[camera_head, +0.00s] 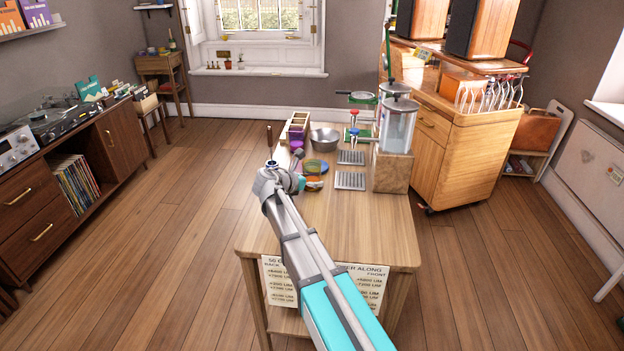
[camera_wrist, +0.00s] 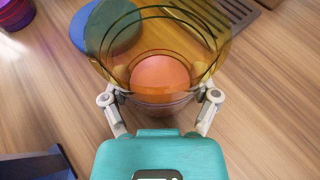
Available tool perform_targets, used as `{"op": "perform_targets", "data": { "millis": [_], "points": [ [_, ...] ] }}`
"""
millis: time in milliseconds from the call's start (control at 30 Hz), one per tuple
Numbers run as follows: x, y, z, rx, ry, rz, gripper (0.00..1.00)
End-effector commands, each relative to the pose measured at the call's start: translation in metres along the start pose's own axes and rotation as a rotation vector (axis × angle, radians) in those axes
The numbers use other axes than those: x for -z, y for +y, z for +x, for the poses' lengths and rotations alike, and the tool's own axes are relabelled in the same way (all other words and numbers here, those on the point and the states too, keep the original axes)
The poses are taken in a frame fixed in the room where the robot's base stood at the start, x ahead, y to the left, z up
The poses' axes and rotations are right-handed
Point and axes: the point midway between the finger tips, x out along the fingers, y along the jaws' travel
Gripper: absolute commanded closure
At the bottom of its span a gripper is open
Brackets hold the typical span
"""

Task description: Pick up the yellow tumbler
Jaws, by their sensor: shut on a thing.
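The see-through yellow tumbler (camera_wrist: 207,62) is in the wrist view, its wide rim toward the camera. My gripper (camera_wrist: 160,95) is closed around its near part, one finger on each side. An orange round shape (camera_wrist: 160,76) shows through the tumbler; I cannot tell whether it is the tumbler's base or a thing beneath.
Blue and green round pieces (camera_wrist: 104,26) lie beside the tumbler. A purple cup (camera_wrist: 15,14) is at top left. A metal bowl (camera_head: 325,139), slatted trays (camera_head: 350,181) and a glass dispenser (camera_head: 397,125) on a wooden block stand on the table. Its front right is clear.

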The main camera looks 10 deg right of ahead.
Motion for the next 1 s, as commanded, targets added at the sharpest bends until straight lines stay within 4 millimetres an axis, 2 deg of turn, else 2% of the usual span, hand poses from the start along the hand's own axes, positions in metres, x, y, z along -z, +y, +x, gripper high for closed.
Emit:
{"op": "perform_targets", "data": {
  "millis": [533,900,1000],
  "points": [
    [-0.006,0.000,-0.003,0.000,0.000,-0.001,0.80],
    [-0.034,-0.001,-0.015,-0.001,0.000,-0.001,0.80],
    [-0.042,-0.011,-0.026,-0.001,0.000,-0.001,0.80]
  ]
}}
